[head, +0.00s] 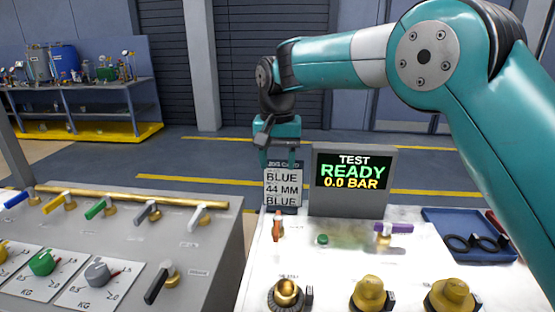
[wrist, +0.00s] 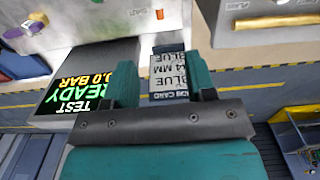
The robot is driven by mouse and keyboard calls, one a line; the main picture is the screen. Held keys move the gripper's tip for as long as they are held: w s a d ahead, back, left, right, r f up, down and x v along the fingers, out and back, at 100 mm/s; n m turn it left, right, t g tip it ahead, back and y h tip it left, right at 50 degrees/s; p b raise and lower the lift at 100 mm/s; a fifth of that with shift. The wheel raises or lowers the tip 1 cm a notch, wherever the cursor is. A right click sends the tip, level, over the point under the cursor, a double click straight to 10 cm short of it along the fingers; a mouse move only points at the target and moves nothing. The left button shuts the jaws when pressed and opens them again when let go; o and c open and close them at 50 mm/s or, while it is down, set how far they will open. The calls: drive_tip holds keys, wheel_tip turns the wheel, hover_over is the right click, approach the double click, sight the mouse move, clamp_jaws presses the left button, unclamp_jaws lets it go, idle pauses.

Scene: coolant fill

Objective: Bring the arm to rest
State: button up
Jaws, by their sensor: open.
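My arm, teal and grey, reaches in from the right in the head view and bends down at the wrist. My gripper (head: 278,158) points down in front of the job card's upper part, as seen in the head view. In the wrist view my gripper (wrist: 162,82) has its two teal fingers apart, with nothing held. The job card (head: 283,186), reading BLUE, 44 MM, BLUE, shows between the fingers in the wrist view (wrist: 168,72). The head view does not show how far the fingers are from it.
The test display (head: 352,183) reads READY, 0.0 BAR, beside the card. Brass fittings (head: 368,294) and a blue tray (head: 462,229) sit on the white bench. A grey console with coloured valve levers (head: 97,208) stands left. A shelf bench (head: 80,85) is far behind.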

drive_tip(key=s+d+r+n+y, duration=0.1)
drive_tip(key=s+d+r+n, duration=0.15)
drive_tip(key=s, duration=0.45)
drive_tip(key=s+d+r+n+y, duration=0.1)
drive_tip(key=s+d+r+n, duration=0.1)
drive_tip(key=s+d, duration=0.3)
drive_tip(key=s+d+f+n+y, duration=0.1)
drive_tip(key=s+n, duration=0.1)
drive_tip(key=s, duration=0.9)
drive_tip(key=s+d+f+n+y, duration=0.1)
drive_tip(key=s+f+n, duration=0.1)
drive_tip(key=s, duration=0.8)
drive_tip(key=shift+s+d+f, duration=0.2)
drive_tip(key=shift+s+d, duration=0.05)
drive_tip(key=shift+s, duration=0.1)
drive_tip(key=shift+o, duration=0.2)
